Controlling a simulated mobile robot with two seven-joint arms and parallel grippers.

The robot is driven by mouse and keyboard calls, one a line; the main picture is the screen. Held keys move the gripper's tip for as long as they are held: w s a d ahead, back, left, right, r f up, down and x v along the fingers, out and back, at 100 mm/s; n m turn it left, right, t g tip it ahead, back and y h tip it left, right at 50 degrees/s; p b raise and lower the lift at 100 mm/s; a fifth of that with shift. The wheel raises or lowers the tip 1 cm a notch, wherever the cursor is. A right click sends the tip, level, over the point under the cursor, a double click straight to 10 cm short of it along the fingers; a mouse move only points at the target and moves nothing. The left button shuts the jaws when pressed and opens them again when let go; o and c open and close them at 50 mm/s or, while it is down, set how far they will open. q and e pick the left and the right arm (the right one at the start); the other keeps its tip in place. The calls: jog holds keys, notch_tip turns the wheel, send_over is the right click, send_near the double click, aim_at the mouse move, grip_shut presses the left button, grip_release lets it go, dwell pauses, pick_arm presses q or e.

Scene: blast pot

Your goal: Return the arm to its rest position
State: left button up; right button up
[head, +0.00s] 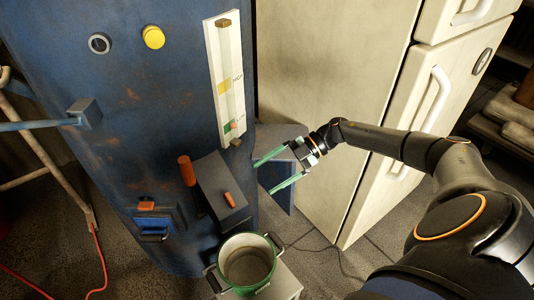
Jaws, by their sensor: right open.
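My right arm comes in from the right edge and reaches left across the front of the white cabinet. Its gripper (278,170) has two green fingers, spread apart with nothing between them. It is beside the right side of the blue machine (150,110), in front of a dark blue-grey panel (282,195). Whether the fingers touch anything is hard to tell. The green-rimmed pot (247,266) stands below the gripper and to its left, on a light stand, apart from the fingers. My left gripper is not in view.
The machine carries a yellow button (153,37), a gauge strip (225,80), and a grey box (219,190) with orange handles. A blue lever (84,113) sticks out at left. The white cabinet (335,80) stands close behind my right arm. A red cable (101,265) lies on the floor.

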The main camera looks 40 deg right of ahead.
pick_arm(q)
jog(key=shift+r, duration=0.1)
pick_arm(e)
jog(key=shift+a, duration=0.1)
